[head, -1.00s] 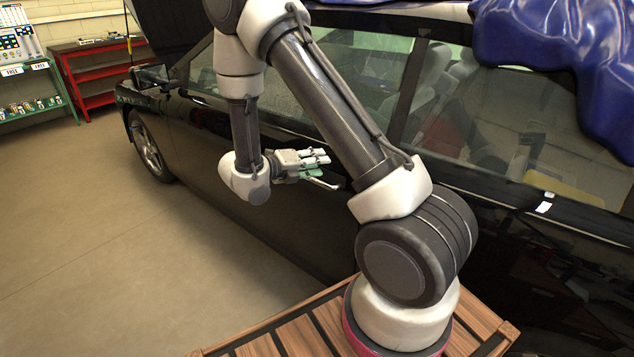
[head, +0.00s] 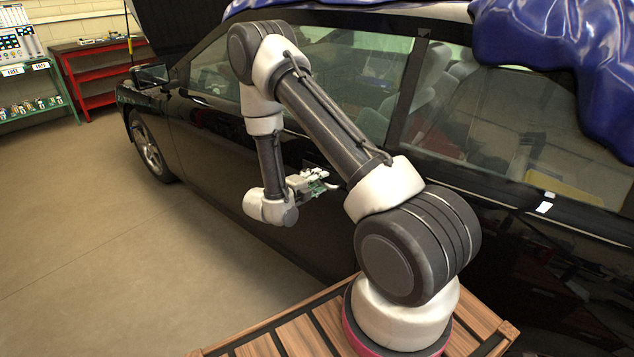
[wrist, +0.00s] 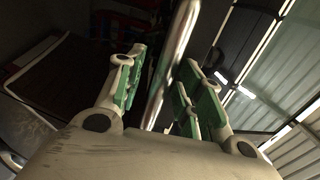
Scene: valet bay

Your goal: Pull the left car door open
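The black car's left front door (head: 215,135) stands shut, flush with the body beside it. Its silver bar handle (wrist: 176,55) runs between my gripper's two green-padded fingers in the wrist view. In the head view my gripper (head: 318,180) is at the door's side, with a small bit of the handle (head: 332,186) showing beyond the fingertips. My gripper (wrist: 164,62) is open, one finger on each side of the handle. I see gaps between pads and bar. My arm hides part of the door.
A blue cover (head: 560,55) drapes over the car roof. A side mirror (head: 150,76) sticks out at the car's front. A red shelf (head: 95,75) and a green shelf (head: 40,90) stand far left. The floor (head: 110,240) left of the car is clear.

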